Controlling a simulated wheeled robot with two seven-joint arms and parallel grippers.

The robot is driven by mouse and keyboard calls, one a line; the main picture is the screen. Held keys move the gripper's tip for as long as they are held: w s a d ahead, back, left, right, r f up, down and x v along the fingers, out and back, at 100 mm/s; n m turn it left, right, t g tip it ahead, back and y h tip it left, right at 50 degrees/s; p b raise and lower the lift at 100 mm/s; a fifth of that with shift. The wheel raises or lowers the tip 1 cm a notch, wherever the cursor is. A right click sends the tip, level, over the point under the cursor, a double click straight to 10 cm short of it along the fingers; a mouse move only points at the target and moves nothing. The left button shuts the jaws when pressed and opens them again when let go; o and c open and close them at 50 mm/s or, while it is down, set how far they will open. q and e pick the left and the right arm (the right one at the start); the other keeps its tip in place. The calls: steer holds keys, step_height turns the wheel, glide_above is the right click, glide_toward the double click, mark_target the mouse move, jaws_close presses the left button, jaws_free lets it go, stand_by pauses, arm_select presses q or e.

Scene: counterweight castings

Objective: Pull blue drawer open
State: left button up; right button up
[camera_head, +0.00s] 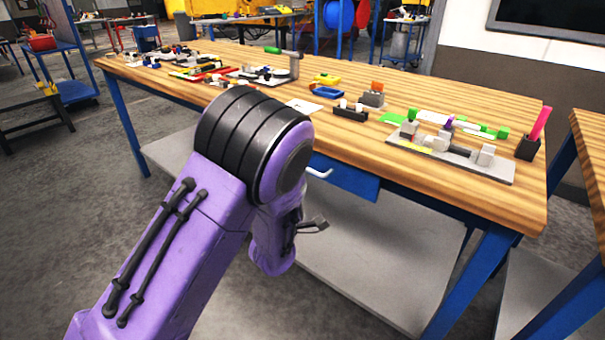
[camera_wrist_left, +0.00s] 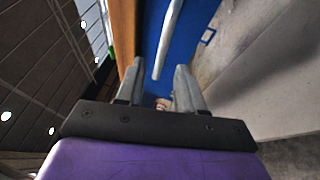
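The blue drawer (camera_head: 345,178) sits under the front edge of the wooden workbench and looks closed. Its pale bar handle (camera_head: 320,173) sticks out at the left, partly hidden behind my purple left arm. In the left wrist view the handle (camera_wrist_left: 167,40) runs across the blue drawer front (camera_wrist_left: 187,45). My left gripper (camera_wrist_left: 159,68) is open, with the handle's near end showing between its fingertips; I cannot tell whether they touch. In the head view this gripper (camera_head: 315,226) is small, in front of and below the drawer. My right gripper is not in view.
The workbench top (camera_head: 440,90) carries castings, trays and small parts. A grey board with blocks (camera_head: 450,160) lies at its right end, beside a dark pen holder (camera_head: 527,148). A grey lower shelf (camera_head: 370,270) lies under the bench. Another table stands at far right.

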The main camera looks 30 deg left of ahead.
arm_select(q)
steer(key=x, duration=0.4)
steer(key=shift+w+a, duration=0.15)
steer(key=shift+w, duration=0.15)
jaws_close()
